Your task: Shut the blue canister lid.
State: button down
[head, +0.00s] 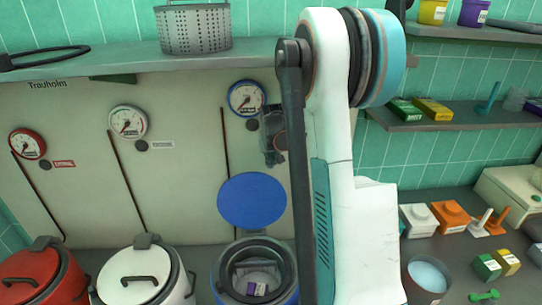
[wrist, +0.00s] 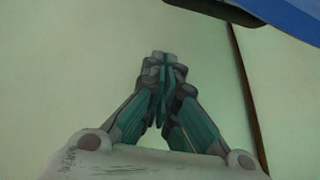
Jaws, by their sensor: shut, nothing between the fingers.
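The blue canister (head: 218,293) stands at the bottom middle of the head view. Its round blue lid (head: 252,200) is open, standing up behind the dark-rimmed mouth. My gripper (head: 272,138) is above the lid in the head view, partly hidden behind my arm. In the wrist view my gripper (wrist: 162,60) is shut and empty, its fingertips together in front of the pale panel. A blue edge, likely the lid (wrist: 285,12), crosses the upper right corner there, apart from the fingers.
A white canister (head: 150,275) and a red canister (head: 45,275), both lidded, stand to the left. Gauges, one blue-rimmed (head: 246,98), hang on the pale panel (head: 80,110). A shelf (head: 130,62) runs above. A cup (head: 427,278) and small boxes stand right of my arm.

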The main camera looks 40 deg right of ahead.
jog(key=f, duration=0.1)
jog(key=s+a+f, duration=0.1)
jog(key=s+f, duration=0.1)
jog(key=shift+a, duration=0.35)
jog(key=shift+s+a, duration=0.1)
jog(key=shift+s, duration=0.05)
